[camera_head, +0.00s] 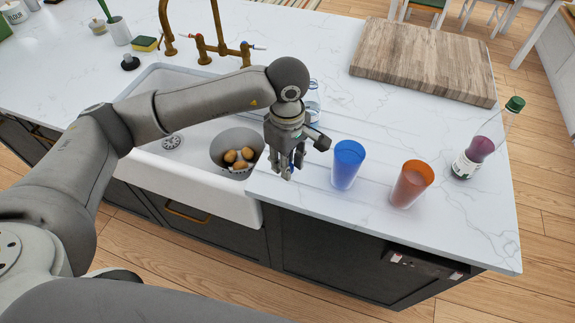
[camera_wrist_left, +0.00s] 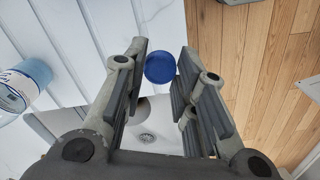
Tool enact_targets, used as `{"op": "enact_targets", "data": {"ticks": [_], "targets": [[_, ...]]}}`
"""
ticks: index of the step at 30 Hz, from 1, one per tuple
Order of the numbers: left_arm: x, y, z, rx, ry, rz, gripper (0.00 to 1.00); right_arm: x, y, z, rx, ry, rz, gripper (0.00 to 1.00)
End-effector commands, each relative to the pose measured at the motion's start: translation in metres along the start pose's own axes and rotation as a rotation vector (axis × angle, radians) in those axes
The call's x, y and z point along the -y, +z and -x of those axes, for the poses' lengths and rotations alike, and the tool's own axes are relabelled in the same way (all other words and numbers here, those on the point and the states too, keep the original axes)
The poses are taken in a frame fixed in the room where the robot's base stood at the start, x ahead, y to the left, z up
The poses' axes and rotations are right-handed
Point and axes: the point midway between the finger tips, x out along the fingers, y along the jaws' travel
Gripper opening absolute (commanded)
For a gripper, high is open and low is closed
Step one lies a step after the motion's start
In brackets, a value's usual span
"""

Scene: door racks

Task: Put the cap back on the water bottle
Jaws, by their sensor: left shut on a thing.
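My left gripper (camera_head: 288,172) hangs over the front counter edge, just right of the sink. Its fingers are closed on a small round blue cap (camera_wrist_left: 160,68), held between the fingertips in the left wrist view. In the head view the gripper mostly hides the cap. The clear water bottle (camera_head: 314,102) stands on the counter behind the gripper, partly hidden by my wrist. Its blue and white label shows at the left of the left wrist view (camera_wrist_left: 30,76). The cap and bottle are apart. My right gripper is not in view.
A blue cup (camera_head: 347,165) and an orange cup (camera_head: 411,184) stand right of the gripper. A green-capped bottle (camera_head: 480,148) stands farther right. A wooden board (camera_head: 424,60) lies behind. The white sink (camera_head: 188,185) holds a bowl (camera_head: 229,139) with several brown round items.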

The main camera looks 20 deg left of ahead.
Motion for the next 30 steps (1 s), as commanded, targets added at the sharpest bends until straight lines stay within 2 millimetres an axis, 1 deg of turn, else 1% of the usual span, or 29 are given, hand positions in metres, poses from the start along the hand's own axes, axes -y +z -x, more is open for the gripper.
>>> {"op": "enact_targets", "data": {"ticks": [1,3,9,13,19,29,30], "targets": [[0.007,0.007,0.003,-0.002,0.005,-0.007,0.19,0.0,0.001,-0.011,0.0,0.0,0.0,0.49],[0.02,0.018,0.009,-0.002,0.004,-0.006,0.19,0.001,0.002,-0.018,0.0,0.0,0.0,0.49],[0.049,0.044,0.028,-0.001,0.003,-0.005,0.19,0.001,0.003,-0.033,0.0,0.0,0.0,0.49],[0.061,0.055,0.037,-0.001,0.002,-0.002,0.19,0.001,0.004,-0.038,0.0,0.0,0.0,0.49],[0.07,0.061,0.043,-0.001,0.0,0.0,0.19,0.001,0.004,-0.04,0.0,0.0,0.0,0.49],[0.07,0.062,0.044,-0.001,-0.001,0.001,0.19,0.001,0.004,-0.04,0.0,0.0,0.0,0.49],[0.07,0.062,0.043,-0.001,-0.001,0.0,0.19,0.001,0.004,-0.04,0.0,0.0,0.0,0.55]]}}
